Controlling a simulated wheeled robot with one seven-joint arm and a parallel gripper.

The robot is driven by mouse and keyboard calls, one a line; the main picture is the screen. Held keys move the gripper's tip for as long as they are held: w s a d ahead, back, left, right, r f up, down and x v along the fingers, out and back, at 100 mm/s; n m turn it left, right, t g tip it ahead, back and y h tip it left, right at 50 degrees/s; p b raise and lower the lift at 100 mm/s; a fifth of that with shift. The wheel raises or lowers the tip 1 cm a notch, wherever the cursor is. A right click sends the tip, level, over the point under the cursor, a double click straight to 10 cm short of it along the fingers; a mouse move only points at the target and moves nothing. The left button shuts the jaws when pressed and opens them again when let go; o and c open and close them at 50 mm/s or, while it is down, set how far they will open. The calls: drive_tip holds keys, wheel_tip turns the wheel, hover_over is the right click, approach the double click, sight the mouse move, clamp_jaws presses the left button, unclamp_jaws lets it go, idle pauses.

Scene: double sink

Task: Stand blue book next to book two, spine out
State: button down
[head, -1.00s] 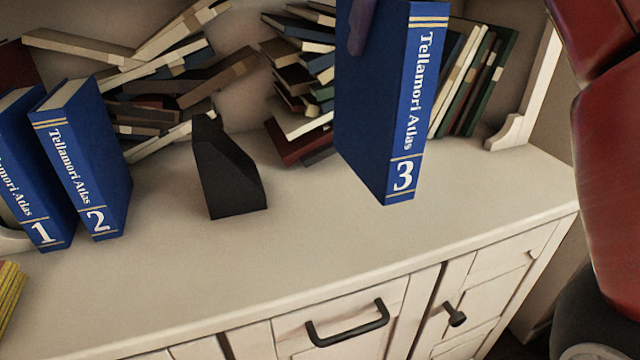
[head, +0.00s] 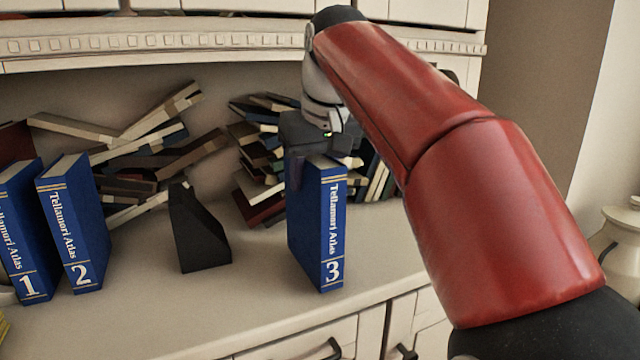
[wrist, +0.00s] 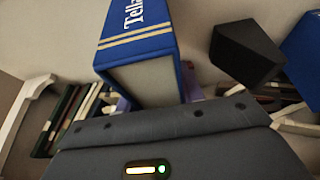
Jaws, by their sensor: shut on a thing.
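The blue book marked 3 (head: 318,225) is upright in the head view, with its titled spine facing the front. My gripper (head: 322,165) is shut on its top from above. In the wrist view the same book (wrist: 140,55) stands out from the jaws. I cannot tell whether its bottom touches the counter. Book two (head: 72,225) stands at the left, leaning slightly, spine out, with book one (head: 25,230) beside it. A black wedge-shaped bookend (head: 197,232) stands between book two and the held book, apart from both.
The pale counter (head: 240,300) has bare room between book two and the bookend and along its front. Piled loose books (head: 150,150) lie against the back. More books stand behind the held book. Cabinet handles (head: 325,350) show below the front edge.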

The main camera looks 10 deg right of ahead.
drive_tip(key=shift+f, duration=0.35)
drive_tip(key=c, duration=0.9)
unclamp_jaws()
